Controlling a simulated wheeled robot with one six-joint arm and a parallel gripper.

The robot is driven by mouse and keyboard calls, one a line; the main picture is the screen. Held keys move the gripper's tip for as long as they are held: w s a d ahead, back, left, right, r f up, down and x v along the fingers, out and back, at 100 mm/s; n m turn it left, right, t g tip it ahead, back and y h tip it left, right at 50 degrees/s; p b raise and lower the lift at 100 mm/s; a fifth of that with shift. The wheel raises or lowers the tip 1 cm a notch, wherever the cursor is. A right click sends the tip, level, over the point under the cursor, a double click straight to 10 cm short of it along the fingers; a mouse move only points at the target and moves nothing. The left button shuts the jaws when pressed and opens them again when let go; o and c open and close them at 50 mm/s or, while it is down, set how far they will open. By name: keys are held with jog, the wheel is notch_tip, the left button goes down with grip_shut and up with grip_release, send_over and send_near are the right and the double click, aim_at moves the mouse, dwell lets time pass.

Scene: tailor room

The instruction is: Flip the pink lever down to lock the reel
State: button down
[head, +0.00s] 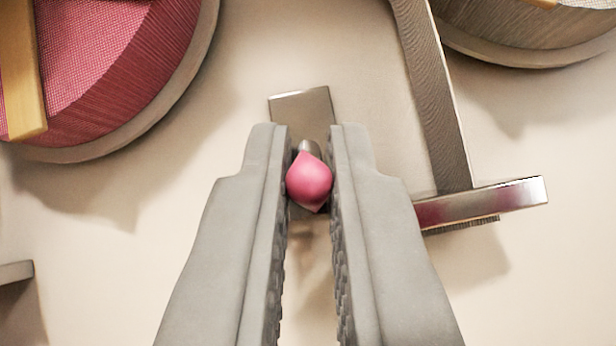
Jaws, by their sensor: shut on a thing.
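The lever's pink knob (309,182) sits between the two fingers of my gripper (309,165), close to the fingertips. The gripper is shut on it, one finger on each side. A short metal stem shows just above the knob. Behind it is a grey metal plate (302,104) on the pale wall; its lower part is hidden by the fingers and the knob. A reel with pink-red material (120,75) is at the upper left, cut off by the frame. A second reel with grey-brown material (530,35) is at the upper right. I cannot tell which reel the lever belongs to.
A grey metal bar (436,95) runs down right of my gripper to a shiny metal crosspiece (500,200), close to the right finger. A yellow wooden strip (20,75) crosses the pink-red reel. A grey ledge (15,272) shows at the left edge.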

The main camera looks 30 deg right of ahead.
jog(key=shift+f+t+h, duration=0.2)
jog(key=shift+t+h, duration=0.1)
jog(key=shift+t, duration=0.1)
dwell(0.3)
jog(key=c, duration=1.6)
grip_release()
jog(key=shift+w, duration=0.1)
jog(key=shift+o, duration=0.2)
jog(key=shift+r, duration=0.15)
jog(key=shift+s+r+g+y, duration=0.25)
jog(key=shift+r+g+y, duration=0.05)
jog(key=shift+g+y, duration=0.35)
jog(key=shift+s+r+g+y, duration=0.15)
jog(key=shift+r+g+y, duration=0.3)
jog(key=shift+g+y, duration=0.45)
jog(key=shift+r+n+g+y, duration=0.2)
jog(key=shift+g+y, duration=0.35)
jog(key=shift+g, duration=0.05)
jog(key=shift+r+n+g+y, duration=0.2)
jog(key=shift+g+y, duration=0.3)
jog(key=shift+g, duration=0.05)
jog(key=shift+r+g, duration=0.2)
jog(key=shift+g, duration=0.5)
